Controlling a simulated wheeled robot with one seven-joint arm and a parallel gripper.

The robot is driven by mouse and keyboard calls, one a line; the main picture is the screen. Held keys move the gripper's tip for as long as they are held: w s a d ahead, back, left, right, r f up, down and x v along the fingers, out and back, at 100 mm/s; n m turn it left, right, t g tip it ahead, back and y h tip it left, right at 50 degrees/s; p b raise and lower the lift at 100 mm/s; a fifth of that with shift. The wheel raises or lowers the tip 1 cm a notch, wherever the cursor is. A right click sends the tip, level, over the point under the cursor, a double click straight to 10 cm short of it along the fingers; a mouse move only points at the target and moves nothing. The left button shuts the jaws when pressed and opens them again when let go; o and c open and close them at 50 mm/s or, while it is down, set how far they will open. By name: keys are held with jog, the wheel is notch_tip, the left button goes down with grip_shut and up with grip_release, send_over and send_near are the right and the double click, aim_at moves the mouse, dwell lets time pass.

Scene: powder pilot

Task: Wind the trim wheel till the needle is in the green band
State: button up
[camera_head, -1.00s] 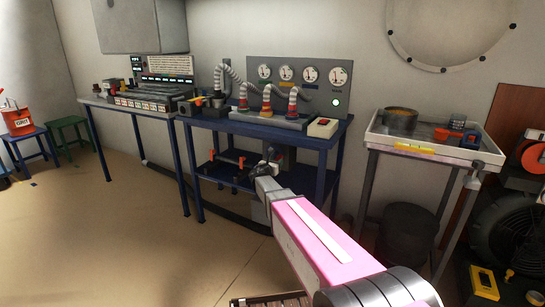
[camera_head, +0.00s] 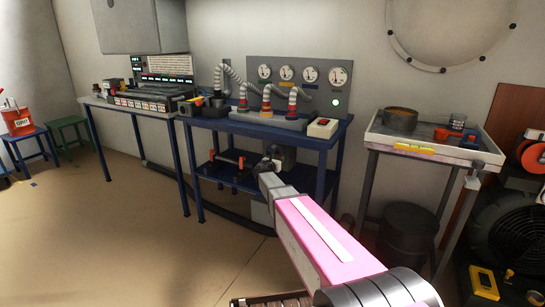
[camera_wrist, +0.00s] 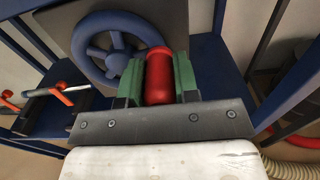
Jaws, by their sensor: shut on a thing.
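The trim wheel (camera_wrist: 84,38) is a blue spoked wheel in the wrist view, mounted beneath the blue bench. Its red handle (camera_wrist: 158,78) stands out at the wheel's lower right rim. My gripper (camera_wrist: 158,85) has its green fingers on both sides of the red handle and is shut on it. In the head view my gripper (camera_head: 269,165) reaches under the bench, and the wheel is hard to make out behind it. Several round white gauges (camera_head: 311,75) sit on the grey panel above. Their needles and any green band are too small to read.
The blue bench (camera_head: 330,140) has legs and a lower shelf close around my arm. A bar with orange ends (camera_wrist: 45,92) lies left of the wheel. A table with a tray (camera_head: 375,132) stands at right. The floor (camera_head: 110,230) at left is clear.

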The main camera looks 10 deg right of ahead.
jog(key=shift+w+a+r, duration=0.15)
jog(key=shift+a+r, duration=0.05)
jog(key=shift+r, duration=0.4)
jog(key=shift+w+a+r, duration=0.1)
jog(key=shift+a+r, duration=0.05)
jog(key=shift+r, duration=0.4)
jog(key=shift+a, duration=0.1)
jog(key=shift+w+a+r, duration=0.6)
jog(key=shift+a+r, duration=0.2)
jog(key=shift+w+a, duration=0.8)
jog(key=shift+a, duration=0.3)
